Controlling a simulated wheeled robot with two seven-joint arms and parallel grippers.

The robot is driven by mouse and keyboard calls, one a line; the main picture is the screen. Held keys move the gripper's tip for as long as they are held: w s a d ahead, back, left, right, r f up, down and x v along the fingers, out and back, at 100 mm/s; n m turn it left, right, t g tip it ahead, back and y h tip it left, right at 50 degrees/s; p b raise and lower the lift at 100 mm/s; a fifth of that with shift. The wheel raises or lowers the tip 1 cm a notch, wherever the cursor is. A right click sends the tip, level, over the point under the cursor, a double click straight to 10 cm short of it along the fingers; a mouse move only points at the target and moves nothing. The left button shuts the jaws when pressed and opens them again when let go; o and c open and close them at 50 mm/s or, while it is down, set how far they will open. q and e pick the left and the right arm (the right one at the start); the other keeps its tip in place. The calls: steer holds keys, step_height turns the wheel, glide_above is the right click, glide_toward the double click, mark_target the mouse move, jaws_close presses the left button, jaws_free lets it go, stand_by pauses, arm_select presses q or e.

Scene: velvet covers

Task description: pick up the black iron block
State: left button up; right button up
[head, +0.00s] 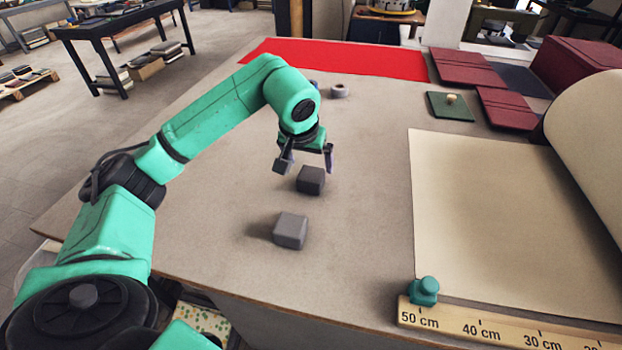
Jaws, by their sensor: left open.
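Two small blocks stand on the grey-brown table. The darker, near-black block (311,180) is farther from me, and a lighter grey block (290,231) stands nearer and slightly to the left. My left gripper (305,164) points down just behind and above the dark block. Its two fingers are spread apart with nothing between them that I can make out. The finger on the left hangs close to the dark block's upper left, and I cannot tell whether it touches. My right gripper does not show.
A red cloth (345,59) lies along the table's far edge. A grey ring-shaped roll (340,90) sits behind the gripper. A cream sheet (490,215), a wooden ruler (500,330) with a teal knob (425,290), and dark red covers (466,68) fill the right side. The table's left part is clear.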

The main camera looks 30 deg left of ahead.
mark_target(311, 173)
arm_select(q)
steer(key=x, duration=0.2)
steer(key=p+x, duration=0.1)
steer(key=x, duration=0.1)
steer(key=p+x, duration=0.1)
steer(key=x, duration=0.1)
steer(key=shift+s+f, duration=0.2)
steer(key=shift+s, duration=0.05)
steer(key=shift+w+a+f, duration=0.1)
steer(key=shift+f, duration=0.05)
jaws_close()
steer(key=shift+w, duration=0.1)
